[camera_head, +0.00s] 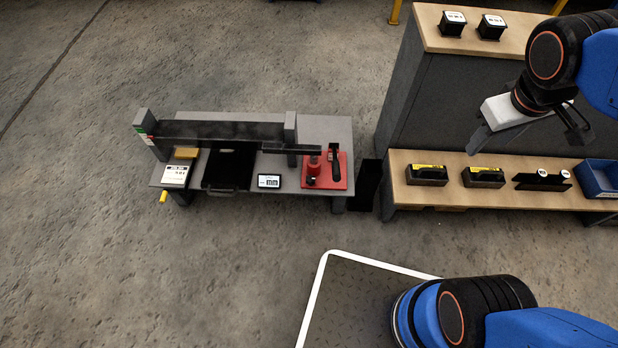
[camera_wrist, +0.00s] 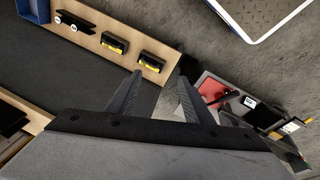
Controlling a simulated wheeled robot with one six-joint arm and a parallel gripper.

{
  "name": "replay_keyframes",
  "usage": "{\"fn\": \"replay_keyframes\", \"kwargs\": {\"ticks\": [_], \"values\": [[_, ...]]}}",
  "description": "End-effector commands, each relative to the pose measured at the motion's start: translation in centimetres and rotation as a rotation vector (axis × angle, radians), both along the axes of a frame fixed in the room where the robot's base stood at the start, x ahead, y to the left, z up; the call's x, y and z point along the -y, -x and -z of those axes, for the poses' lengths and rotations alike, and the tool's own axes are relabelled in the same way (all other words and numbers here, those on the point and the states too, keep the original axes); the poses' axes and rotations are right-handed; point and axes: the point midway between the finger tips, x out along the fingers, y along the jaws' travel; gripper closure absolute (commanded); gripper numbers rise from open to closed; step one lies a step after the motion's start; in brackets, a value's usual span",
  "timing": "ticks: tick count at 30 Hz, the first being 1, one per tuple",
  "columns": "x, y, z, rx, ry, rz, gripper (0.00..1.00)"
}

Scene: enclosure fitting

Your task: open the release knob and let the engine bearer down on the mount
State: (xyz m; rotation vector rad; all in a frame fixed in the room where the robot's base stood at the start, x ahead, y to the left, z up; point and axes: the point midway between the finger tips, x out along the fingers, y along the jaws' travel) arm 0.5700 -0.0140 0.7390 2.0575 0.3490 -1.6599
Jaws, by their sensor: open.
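A red jack (camera_head: 313,168) stands on a red base plate with a black handle, at the right end of a low grey bench. It also shows in the wrist view (camera_wrist: 212,89). A long dark bar (camera_head: 292,148), perhaps the engine bearer, runs from the left post to above the jack. A small dark knob (camera_head: 311,181) shows at the jack's front; I cannot tell whether it is the release knob or how it is set. The mount cannot be told apart clearly. My gripper (camera_head: 528,138) is open and empty, well right of the jack, by the shelf unit; its fingers (camera_wrist: 160,77) are apart.
The bench (camera_head: 330,126) also bears a black tray (camera_head: 231,167), a small display (camera_head: 269,181) and a white labelled box (camera_head: 176,174). A yellow handle (camera_head: 163,196) sticks out at its front left. The wooden shelf (camera_head: 450,198) holds black-yellow boxes and a blue bin (camera_head: 598,178). Floor in front is clear.

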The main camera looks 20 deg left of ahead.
Motion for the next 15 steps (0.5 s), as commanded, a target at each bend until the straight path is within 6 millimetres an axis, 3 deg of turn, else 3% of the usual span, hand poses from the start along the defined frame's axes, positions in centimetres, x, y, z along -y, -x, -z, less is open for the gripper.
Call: {"fn": "replay_keyframes", "kwargs": {"ticks": [6,15], "values": [[-4.8,-3.3,2.1,-0.075,0.128,-0.239,0.53],[-12.8,-6.4,6.0,-0.152,0.314,-0.573,0.53]]}}
